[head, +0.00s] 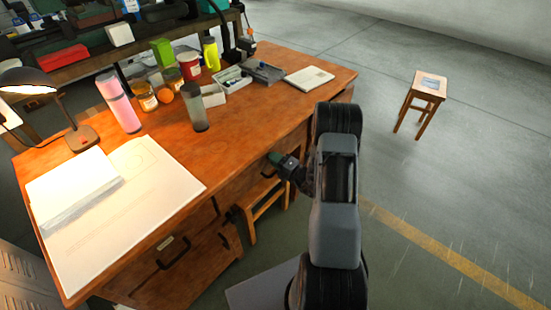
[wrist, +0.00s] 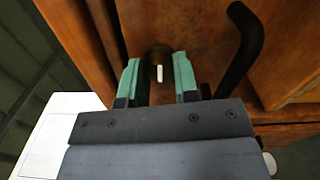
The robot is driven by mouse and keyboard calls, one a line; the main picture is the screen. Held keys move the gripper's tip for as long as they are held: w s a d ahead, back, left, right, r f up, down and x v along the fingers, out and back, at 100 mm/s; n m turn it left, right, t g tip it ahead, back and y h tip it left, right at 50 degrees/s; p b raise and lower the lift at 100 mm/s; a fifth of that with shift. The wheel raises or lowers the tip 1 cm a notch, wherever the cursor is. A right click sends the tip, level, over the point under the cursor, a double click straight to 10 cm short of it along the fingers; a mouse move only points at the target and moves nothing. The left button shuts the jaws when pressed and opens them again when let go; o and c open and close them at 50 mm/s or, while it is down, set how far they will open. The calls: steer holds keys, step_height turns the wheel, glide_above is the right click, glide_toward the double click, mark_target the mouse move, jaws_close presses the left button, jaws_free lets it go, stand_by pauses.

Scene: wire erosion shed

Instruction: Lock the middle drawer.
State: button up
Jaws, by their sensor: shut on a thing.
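In the wrist view, a round dark brass lock knob (wrist: 157,52) with a white upright mark sits on a brown wooden drawer front (wrist: 205,35). My gripper (wrist: 158,82) has its two green fingertips on either side of the knob and is shut on it. A black bar handle (wrist: 243,50) is on the wood to the right of the knob. In the head view, my gripper (head: 276,159) is at the desk's front, just below the top's edge. My arm hides part of the desk's right end, and the lock itself cannot be made out there.
The wooden desk (head: 240,120) carries a lamp (head: 78,137), papers (head: 150,195), a pink bottle (head: 118,105), a dark cup (head: 197,110) and trays. A wooden stool (head: 265,200) stands under the desk, close below my gripper. Another stool (head: 428,86) stands on open floor at right.

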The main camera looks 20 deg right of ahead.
stand_by(0.4)
steer(key=o, duration=0.9)
steer(key=shift+s, duration=0.1)
steer(key=p+v, duration=0.1)
steer(key=v, duration=1.2)
steer(key=shift+s+d, duration=0.1)
steer(key=shift+s, duration=0.2)
